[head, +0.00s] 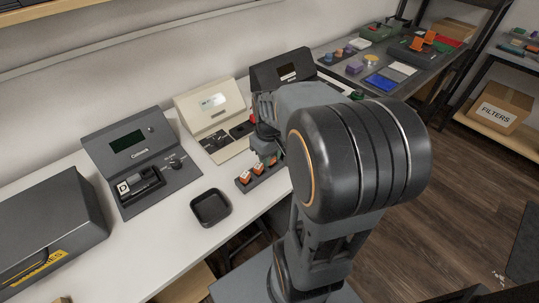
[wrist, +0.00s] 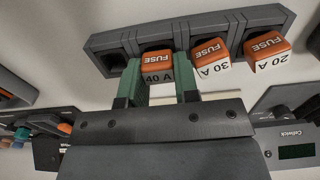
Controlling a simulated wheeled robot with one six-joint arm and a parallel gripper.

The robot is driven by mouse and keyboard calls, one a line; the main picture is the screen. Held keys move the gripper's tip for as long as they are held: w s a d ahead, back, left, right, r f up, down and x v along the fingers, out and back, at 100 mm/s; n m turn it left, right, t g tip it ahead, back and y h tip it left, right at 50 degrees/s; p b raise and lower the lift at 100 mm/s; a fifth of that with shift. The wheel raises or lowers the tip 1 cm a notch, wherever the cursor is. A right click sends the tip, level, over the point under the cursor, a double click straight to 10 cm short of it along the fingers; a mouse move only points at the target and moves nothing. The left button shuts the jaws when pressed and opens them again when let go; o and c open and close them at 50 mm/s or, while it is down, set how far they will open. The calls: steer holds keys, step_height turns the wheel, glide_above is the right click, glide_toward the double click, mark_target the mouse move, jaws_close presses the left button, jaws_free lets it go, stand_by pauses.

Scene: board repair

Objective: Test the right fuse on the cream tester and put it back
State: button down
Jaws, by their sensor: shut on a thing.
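The cream tester (head: 213,103) stands against the wall in the head view, with a lit display and a dark panel on its front. A dark fuse block (wrist: 187,30) holds three orange-topped fuses, marked 40 A (wrist: 157,64), 30 A (wrist: 210,58) and 20 A (wrist: 267,49). Its slot at the left end in the wrist view is empty. My gripper (wrist: 159,88) has its green fingers on either side of the 40 A fuse and is shut on it. That fuse appears to be in its slot. In the head view, my arm partly hides the block (head: 247,187).
A dark grey tester (head: 140,150) stands left of the cream one. An empty black tray (head: 210,208) lies in front of it. A dark case (head: 45,225) is at far left. Another dark device (head: 283,68) stands right of the cream tester. The white bench around the tray is clear.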

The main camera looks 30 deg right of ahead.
steer(key=c, duration=0.6)
jaws_free()
steer(key=shift+f, duration=0.1)
steer(key=shift+r, duration=0.2)
stand_by(0.9)
steer(key=shift+r+p, duration=1.4)
steer(key=shift+p, duration=0.1)
steer(key=shift+r, duration=0.1)
step_height(320, 180, up, 6)
steer(key=p, duration=0.5)
